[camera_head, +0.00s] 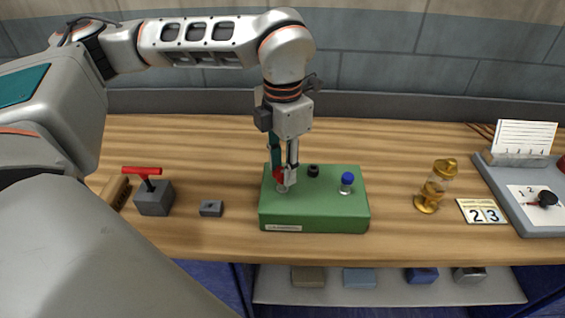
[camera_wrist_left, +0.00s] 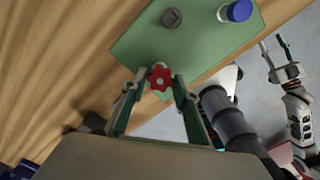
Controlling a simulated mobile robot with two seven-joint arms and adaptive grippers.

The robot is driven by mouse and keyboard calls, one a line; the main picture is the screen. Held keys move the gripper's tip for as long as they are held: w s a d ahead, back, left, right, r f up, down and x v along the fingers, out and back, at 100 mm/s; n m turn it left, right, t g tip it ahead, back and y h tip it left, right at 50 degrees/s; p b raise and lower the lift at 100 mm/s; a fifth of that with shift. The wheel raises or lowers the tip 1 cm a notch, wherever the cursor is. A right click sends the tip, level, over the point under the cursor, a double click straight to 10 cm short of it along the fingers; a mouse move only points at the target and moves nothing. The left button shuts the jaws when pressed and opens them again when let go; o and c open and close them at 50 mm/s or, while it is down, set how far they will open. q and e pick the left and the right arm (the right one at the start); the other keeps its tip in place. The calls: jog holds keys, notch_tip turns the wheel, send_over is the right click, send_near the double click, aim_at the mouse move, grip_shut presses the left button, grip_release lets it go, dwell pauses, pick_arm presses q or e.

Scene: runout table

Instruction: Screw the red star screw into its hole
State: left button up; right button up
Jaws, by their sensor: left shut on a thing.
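The red star screw (camera_wrist_left: 159,76) sits between the fingertips of my left gripper (camera_head: 284,183); its red head shows in part in the head view (camera_head: 279,175). The left gripper points down, shut on this head, over the left part of the green block (camera_head: 312,212). The fingers hide the screw's shaft and hole, so I cannot tell how deep it sits. A dark screw (camera_head: 313,170) and a blue-capped screw (camera_head: 347,181) stand on the same block. My right gripper (camera_wrist_left: 273,44) shows in the left wrist view, fingers apart and empty, away from the block.
Left of the block are a small grey block (camera_head: 211,208) and a grey block with a red T-handle (camera_head: 154,198). To the right stand a brass hourglass-like object (camera_head: 431,190), number cards (camera_head: 482,211) and a grey tray (camera_head: 505,189). The wooden table (camera_head: 390,240) is clear between them.

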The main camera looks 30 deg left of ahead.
pick_arm(q)
jog(key=m+p, duration=0.1)
jog(key=m, duration=0.1)
jog(key=shift+r+m, duration=0.1)
jog(key=shift+m, duration=0.2)
jog(key=shift+m+p, duration=0.45)
jog(key=shift+m, duration=0.55)
jog(key=shift+m+p, duration=0.5)
jog(key=shift+m, duration=0.3)
jog(key=shift+m+p, duration=0.35)
jog(key=shift+m, duration=1.15)
